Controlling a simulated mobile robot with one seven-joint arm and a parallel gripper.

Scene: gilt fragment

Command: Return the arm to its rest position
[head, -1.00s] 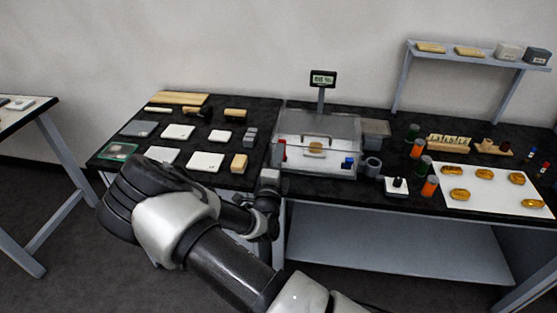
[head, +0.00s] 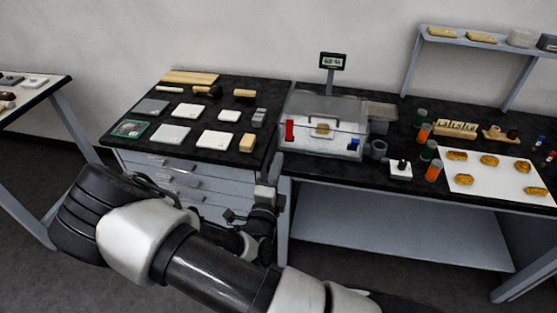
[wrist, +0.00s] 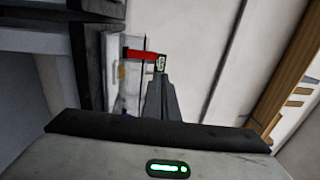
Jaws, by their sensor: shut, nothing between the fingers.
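My arm is folded low in front of the benches in the head view. My gripper (head: 274,168) points up by the gap between the drawer bench (head: 190,178) and the scale bench (head: 345,178). In the wrist view the fingers (wrist: 160,88) are together with nothing between them. The clear scale enclosure (head: 297,107) stands beyond the gripper, with a small gilt piece (head: 322,128) inside. Its red part (head: 289,131) also shows in the wrist view (wrist: 140,54).
Several white tiles and wooden blocks lie on the drawer bench. Another table (head: 45,92) stands at left. Floor shows below.

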